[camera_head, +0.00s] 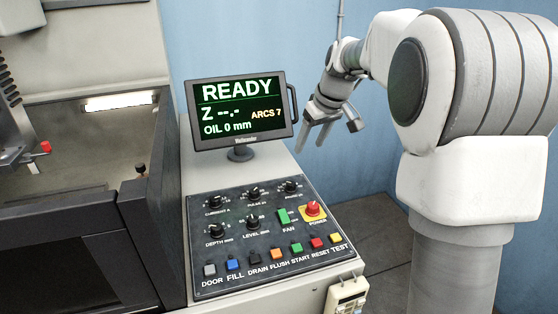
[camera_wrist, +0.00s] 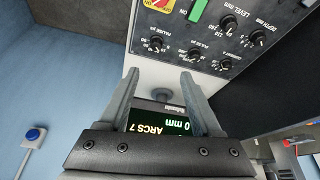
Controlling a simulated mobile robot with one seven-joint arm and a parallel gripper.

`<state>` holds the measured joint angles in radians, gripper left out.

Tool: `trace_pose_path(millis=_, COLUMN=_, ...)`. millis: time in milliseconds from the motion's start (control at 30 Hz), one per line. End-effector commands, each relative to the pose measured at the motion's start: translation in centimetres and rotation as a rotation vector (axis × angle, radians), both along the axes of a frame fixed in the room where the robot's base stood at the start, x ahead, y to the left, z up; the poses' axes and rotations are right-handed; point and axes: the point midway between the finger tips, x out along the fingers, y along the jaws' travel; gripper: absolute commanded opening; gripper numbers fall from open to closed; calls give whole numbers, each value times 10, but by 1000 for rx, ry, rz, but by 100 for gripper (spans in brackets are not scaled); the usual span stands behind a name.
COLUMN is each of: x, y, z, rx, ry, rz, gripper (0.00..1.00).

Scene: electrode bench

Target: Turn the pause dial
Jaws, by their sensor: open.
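The pause dial (camera_head: 290,186) is a small black knob at the top right of the dark control panel (camera_head: 215,240). In the wrist view the pause dial (camera_wrist: 156,43) shows beyond the fingertips, with its label beside it. My gripper (camera_head: 314,146) hangs beside the right edge of the monitor, above and behind the panel. In the wrist view my gripper (camera_wrist: 160,76) has its two grey fingers apart with nothing held between them. It is clear of the dial.
The READY monitor (camera_head: 240,110) stands behind the panel, close to my gripper. Other dials, a green fan switch (camera_head: 283,216), a red power button (camera_head: 313,208) and a row of coloured buttons crowd the panel. A blue wall button (camera_wrist: 33,135) is in the wrist view.

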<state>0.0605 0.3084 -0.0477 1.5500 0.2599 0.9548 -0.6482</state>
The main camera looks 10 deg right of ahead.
Motion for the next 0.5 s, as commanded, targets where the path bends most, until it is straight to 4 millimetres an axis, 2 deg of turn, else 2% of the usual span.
trace_pose_path(millis=33, x=9, y=-1, z=-9, rx=1, ry=2, rz=9, gripper=66)
trace_pose_path(millis=100, x=17, y=-2, z=-14, rx=0, ry=2, rz=22, gripper=66)
trace_pose_path(millis=333, x=27, y=-1, z=-29, rx=-1, ry=3, rz=35, gripper=66)
trace_pose_path(millis=500, x=36, y=5, z=-58, rx=-1, ry=6, rz=34, gripper=66)
